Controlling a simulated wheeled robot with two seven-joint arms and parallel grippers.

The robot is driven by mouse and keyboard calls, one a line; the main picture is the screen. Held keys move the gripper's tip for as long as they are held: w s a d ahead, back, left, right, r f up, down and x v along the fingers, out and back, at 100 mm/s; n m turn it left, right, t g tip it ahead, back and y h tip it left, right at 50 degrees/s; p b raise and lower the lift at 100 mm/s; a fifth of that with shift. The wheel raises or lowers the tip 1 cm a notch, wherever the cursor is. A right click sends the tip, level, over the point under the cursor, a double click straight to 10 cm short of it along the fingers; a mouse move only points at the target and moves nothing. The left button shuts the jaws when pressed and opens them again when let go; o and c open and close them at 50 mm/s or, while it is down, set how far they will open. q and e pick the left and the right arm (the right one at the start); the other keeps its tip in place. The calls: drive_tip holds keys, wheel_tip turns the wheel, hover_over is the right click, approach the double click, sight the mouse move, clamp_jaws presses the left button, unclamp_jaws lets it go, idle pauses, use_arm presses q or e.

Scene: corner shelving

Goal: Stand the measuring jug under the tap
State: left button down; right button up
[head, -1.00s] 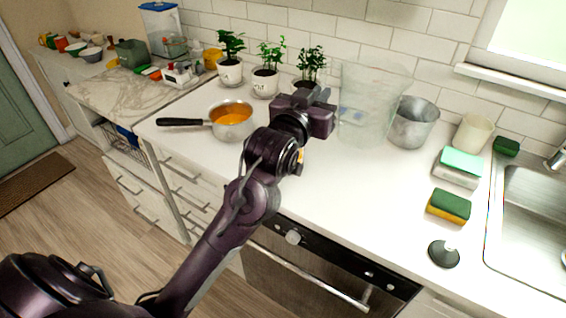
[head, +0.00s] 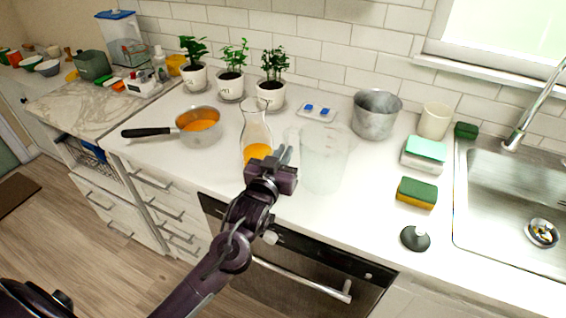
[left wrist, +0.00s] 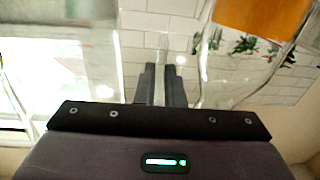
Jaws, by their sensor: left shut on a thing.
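The measuring jug (head: 325,160) is clear and looks upright over the counter, right of the glass carafe. I cannot tell whether its base touches the counter. My left gripper (head: 284,160) is at the jug's left side, shut on it. In the left wrist view the fingers (left wrist: 160,86) close on a thin pale strip, seemingly the jug's handle; the jug's blurred clear wall (left wrist: 65,65) fills the left side. The silver tap (head: 533,105) arches over the steel sink (head: 490,195) at the far right. My right gripper is not in view.
The carafe (head: 256,125) with orange liquid stands close left of my gripper. A metal pot (head: 376,115), cream cup (head: 434,121), sponges (head: 417,193) and a black stopper (head: 415,238) lie between jug and sink. An orange-filled saucepan (head: 199,127) is left.

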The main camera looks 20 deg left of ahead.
use_arm(q)
wheel_tip(320, 180, down, 3)
drive_tip(key=shift+f, duration=0.1)
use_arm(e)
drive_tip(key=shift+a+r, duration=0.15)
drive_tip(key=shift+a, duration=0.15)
use_arm(q)
drive_tip(key=shift+f, duration=0.15)
drive_tip(key=c, duration=1.5)
unclamp_jaws()
drive_tip(key=shift+c, duration=0.2)
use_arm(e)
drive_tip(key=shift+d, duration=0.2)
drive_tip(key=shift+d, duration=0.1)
